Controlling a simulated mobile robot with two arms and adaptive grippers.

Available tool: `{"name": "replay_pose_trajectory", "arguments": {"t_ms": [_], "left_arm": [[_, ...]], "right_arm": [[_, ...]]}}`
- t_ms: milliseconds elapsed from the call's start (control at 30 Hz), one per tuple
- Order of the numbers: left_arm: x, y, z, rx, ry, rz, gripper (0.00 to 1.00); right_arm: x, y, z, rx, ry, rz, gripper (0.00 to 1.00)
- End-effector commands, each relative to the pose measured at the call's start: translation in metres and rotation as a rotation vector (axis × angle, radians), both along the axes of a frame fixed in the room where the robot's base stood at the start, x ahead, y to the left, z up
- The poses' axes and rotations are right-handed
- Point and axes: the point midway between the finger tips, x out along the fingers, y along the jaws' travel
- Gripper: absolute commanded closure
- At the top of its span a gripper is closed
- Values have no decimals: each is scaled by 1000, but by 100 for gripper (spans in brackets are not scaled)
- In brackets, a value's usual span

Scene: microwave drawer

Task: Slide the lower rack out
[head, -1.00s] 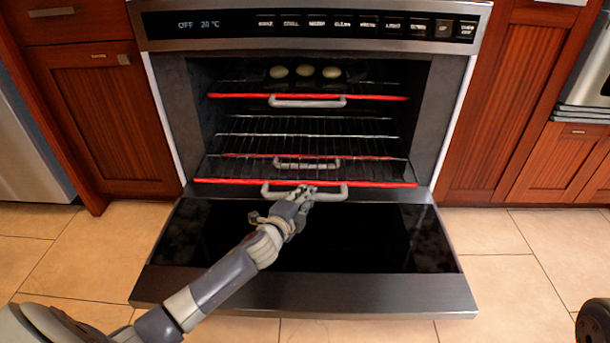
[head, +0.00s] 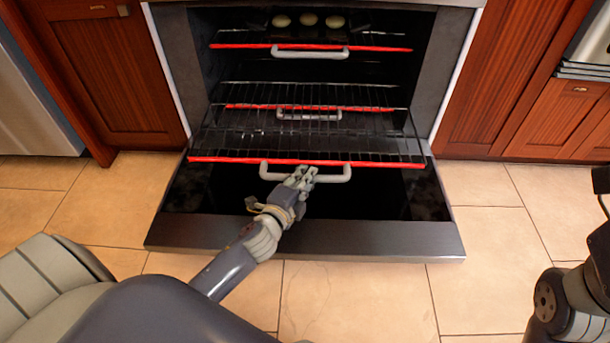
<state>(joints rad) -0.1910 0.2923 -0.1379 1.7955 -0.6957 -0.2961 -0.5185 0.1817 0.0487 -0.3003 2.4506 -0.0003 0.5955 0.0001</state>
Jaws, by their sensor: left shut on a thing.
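The lower rack (head: 380,142) is a dark wire grid with a red front bar. It sticks out of the oven cavity, over the lowered oven door. Its grey handle (head: 335,176) is at the front middle. My left gripper (head: 301,176) is shut on this handle, a little left of its centre, and the fingers cover part of it.
A top rack (head: 380,48) with a red bar and grey handle holds three pale round items (head: 308,20). Another red bar and handle (head: 308,115) sit further in. The open oven door (head: 400,240) lies flat. Cabinets flank the oven; tiled floor is clear.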

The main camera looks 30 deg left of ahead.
Motion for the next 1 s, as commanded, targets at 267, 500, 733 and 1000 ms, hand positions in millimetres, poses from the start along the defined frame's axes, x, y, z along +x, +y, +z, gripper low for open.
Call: {"name": "replay_pose_trajectory", "arguments": {"t_ms": [267, 500, 733, 1000], "left_arm": [[0, 0, 0, 0, 0, -1, 64], [-2, 0, 0, 0, 1, 0, 64], [-32, -2, 5, -1, 2, -1, 64], [-84, -5, 14, -2, 4, 0, 64]], "right_arm": [[0, 0, 0, 0, 1, 0, 60], [-1, 0, 1, -1, -4, -1, 60], [0, 0, 0, 0, -2, -1, 60], [0, 0, 0, -1, -1, 0, 60]]}}
